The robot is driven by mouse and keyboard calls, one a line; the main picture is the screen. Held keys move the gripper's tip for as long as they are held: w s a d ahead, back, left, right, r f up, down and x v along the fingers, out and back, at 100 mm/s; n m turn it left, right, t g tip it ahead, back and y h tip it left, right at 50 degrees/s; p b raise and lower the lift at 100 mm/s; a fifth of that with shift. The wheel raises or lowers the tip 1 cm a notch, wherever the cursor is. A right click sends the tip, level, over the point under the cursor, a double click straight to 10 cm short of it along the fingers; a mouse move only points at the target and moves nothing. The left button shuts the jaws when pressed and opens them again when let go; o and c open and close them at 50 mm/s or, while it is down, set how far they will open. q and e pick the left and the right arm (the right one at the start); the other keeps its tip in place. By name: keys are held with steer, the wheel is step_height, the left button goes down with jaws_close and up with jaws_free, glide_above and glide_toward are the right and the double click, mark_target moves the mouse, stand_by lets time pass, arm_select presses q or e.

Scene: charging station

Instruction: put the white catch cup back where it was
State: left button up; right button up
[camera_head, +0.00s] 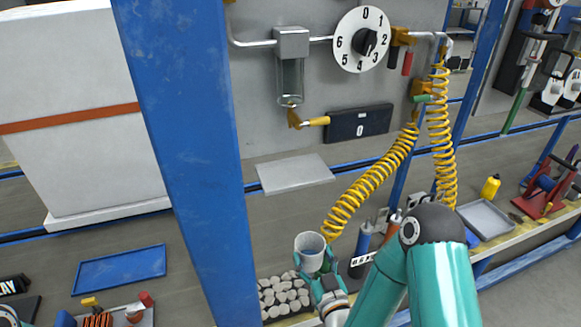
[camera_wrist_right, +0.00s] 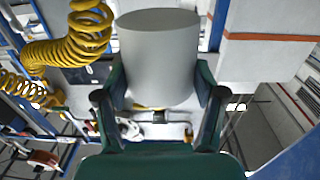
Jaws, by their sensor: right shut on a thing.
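The white catch cup (camera_head: 309,246) is upright in the head view, open end up, above the tray of grey stones. My right gripper (camera_head: 327,266) is shut on it. In the right wrist view the cup (camera_wrist_right: 158,55) fills the space between the two dark green fingers of the right gripper (camera_wrist_right: 160,92). A small grey shelf plate (camera_head: 295,173) sits bare on the wall unit, below a clear glass bowl (camera_head: 290,82) with a brass outlet and yellow lever (camera_head: 316,121). My left gripper is not in view.
A tray of grey stones (camera_head: 284,296) lies below the cup. Coiled yellow hoses (camera_head: 375,182) hang close to its right. A blue post (camera_head: 190,150) stands to its left. A blue bottle (camera_head: 363,238) and a numbered block are beside the gripper. A grey tray (camera_head: 487,219) lies farther right.

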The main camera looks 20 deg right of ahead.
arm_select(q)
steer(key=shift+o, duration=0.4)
arm_select(e)
steer(key=shift+w+r, duration=0.1)
steer(key=w+d+r+b, duration=0.1)
steer(key=w+r+b, duration=0.1)
steer(key=r, duration=0.7)
steer(key=w+d+r+b, duration=0.1)
steer(key=w+r+b, duration=0.1)
steer(key=r, duration=0.7)
steer(key=w+p, duration=0.2)
steer(key=w, duration=0.3)
steer(key=w+p, duration=0.2)
steer(key=w, duration=0.4)
steer(key=w+p, duration=0.1)
steer(key=w, duration=0.4)
steer(key=shift+w+r+p, duration=0.25)
steer(key=shift+p, duration=0.15)
steer(key=shift+w, duration=0.55)
step_height(320, 180, down, 4)
steer(key=shift+r+p, duration=0.25)
steer(key=shift+p, duration=0.55)
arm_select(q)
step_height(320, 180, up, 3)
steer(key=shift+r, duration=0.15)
arm_select(e)
steer(key=shift+s, duration=0.1)
steer(key=shift+f, duration=0.15)
